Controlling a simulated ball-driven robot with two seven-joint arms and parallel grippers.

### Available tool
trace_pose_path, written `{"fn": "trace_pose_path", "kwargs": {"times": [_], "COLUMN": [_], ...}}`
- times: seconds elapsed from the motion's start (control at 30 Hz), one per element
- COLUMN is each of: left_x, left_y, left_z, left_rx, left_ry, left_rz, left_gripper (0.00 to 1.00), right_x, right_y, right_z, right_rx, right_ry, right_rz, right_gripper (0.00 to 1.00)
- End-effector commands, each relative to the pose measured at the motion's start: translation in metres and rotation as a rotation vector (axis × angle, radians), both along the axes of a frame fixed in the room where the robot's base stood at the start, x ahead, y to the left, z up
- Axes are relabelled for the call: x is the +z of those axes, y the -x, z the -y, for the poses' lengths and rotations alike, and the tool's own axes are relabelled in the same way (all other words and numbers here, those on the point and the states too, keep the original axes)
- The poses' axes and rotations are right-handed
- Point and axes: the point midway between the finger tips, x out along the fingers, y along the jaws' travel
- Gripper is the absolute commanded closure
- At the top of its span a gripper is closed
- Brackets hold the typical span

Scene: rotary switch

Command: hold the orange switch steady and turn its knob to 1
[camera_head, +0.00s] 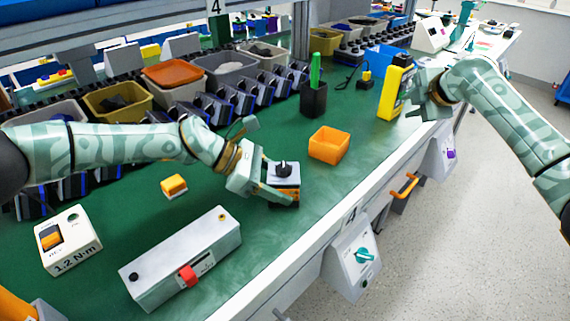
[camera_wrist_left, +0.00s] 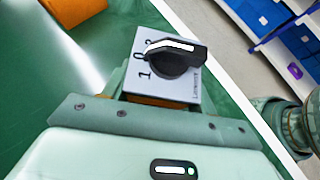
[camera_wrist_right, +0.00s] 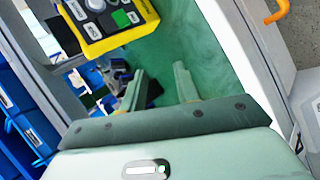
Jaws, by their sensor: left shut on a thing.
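The orange switch (camera_head: 285,196) has a grey top plate and a black knob (camera_head: 283,169). It is at the bench's front middle. My left gripper (camera_head: 277,188) is shut on its sides. In the left wrist view the plate (camera_wrist_left: 180,91) is marked 1, 0 and 2 along its left side. The knob (camera_wrist_left: 175,62) has a white line whose left end lies beside the 2, partly covering it. The orange body is mostly hidden there. My right gripper (camera_head: 424,101) is open and empty, beside the yellow device; its parted fingers show in the right wrist view (camera_wrist_right: 160,88).
An orange open bin (camera_head: 329,144) stands behind the switch. The yellow device (camera_head: 393,90) stands near my right gripper. A grey box with a red slider (camera_head: 184,262) and a torque box (camera_head: 68,243) lie left. Bare green bench separates the orange bin and yellow device.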

Motion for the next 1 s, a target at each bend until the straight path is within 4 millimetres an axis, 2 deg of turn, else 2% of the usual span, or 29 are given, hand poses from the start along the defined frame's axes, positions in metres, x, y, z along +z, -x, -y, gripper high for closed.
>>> {"fn": "trace_pose_path", "kwargs": {"times": [0.03,0.1,0.17,0.3,0.4,0.5,0.6,0.7,0.87,1.0], "left_x": [-0.001,-0.001,-0.001,-0.001,-0.001,-0.001,-0.001,-0.001,-0.001,-0.001], "left_y": [0.000,0.000,0.000,0.000,0.000,0.000,0.000,0.000,0.000,0.000], "left_z": [0.000,0.000,0.000,0.000,0.000,0.000,0.000,0.000,0.000,0.000], "left_rx": [0.000,0.000,0.000,0.000,0.000,0.000,0.000,0.000,0.000,0.000], "left_ry": [-0.001,-0.001,-0.001,-0.001,-0.001,-0.001,-0.001,-0.001,-0.001,-0.001], "left_rz": [0.000,0.000,0.000,0.000,0.000,0.000,0.000,0.000,0.000,0.000], "left_gripper": [0.66,0.66,0.66,0.66,0.66,0.66,0.66,0.66,0.66,0.66], "right_x": [0.021,0.037,0.044,0.052,0.057,0.061,0.065,0.067,0.067,0.052], "right_y": [0.002,0.010,0.021,0.057,0.089,0.122,0.149,0.169,0.183,0.184], "right_z": [-0.026,-0.064,-0.098,-0.174,-0.222,-0.259,-0.285,-0.301,-0.310,-0.311], "right_rx": [0.068,0.174,0.269,0.508,0.687,0.857,0.999,1.104,1.177,1.184], "right_ry": [0.020,0.060,0.102,0.236,0.360,0.499,0.634,0.742,0.825,0.830], "right_rz": [-0.006,-0.042,-0.080,-0.180,-0.244,-0.296,-0.336,-0.361,-0.380,-0.384], "right_gripper": [0.69,0.69,0.69,0.69,0.69,0.69,0.69,0.69,0.69,0.69]}}
